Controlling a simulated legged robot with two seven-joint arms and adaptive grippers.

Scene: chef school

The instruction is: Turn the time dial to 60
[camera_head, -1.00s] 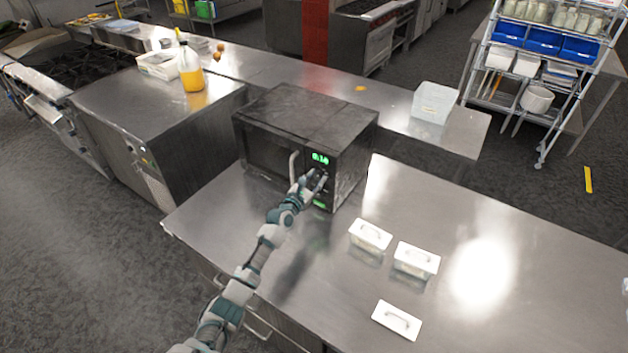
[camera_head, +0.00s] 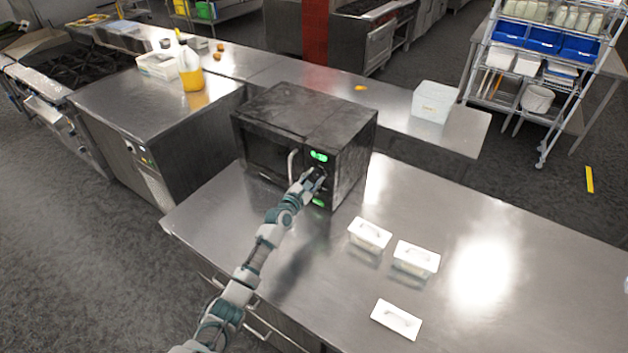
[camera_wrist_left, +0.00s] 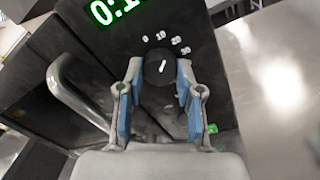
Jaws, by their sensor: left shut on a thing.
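The black microwave (camera_head: 292,128) stands on the steel counter, its door closed, with a green lit display (camera_head: 318,156) on its front panel. In the left wrist view, the round black time dial (camera_wrist_left: 160,67) has a white pointer mark and the numbers 0, 10, 20 and 30 around its upper right. The pointer tilts slightly right of straight up. The display (camera_wrist_left: 115,10) is partly cut off and reads "0:1" at its start. My left gripper (camera_head: 317,177) is at the panel, its blue-padded fingers (camera_wrist_left: 157,88) on both sides of the dial and shut on it. My right gripper is not in view.
The door handle (camera_wrist_left: 75,90) stands out just left of my fingers. Lidded white containers (camera_head: 370,234) and a loose lid (camera_head: 396,320) lie on the counter right of the microwave. The counter's right side is clear.

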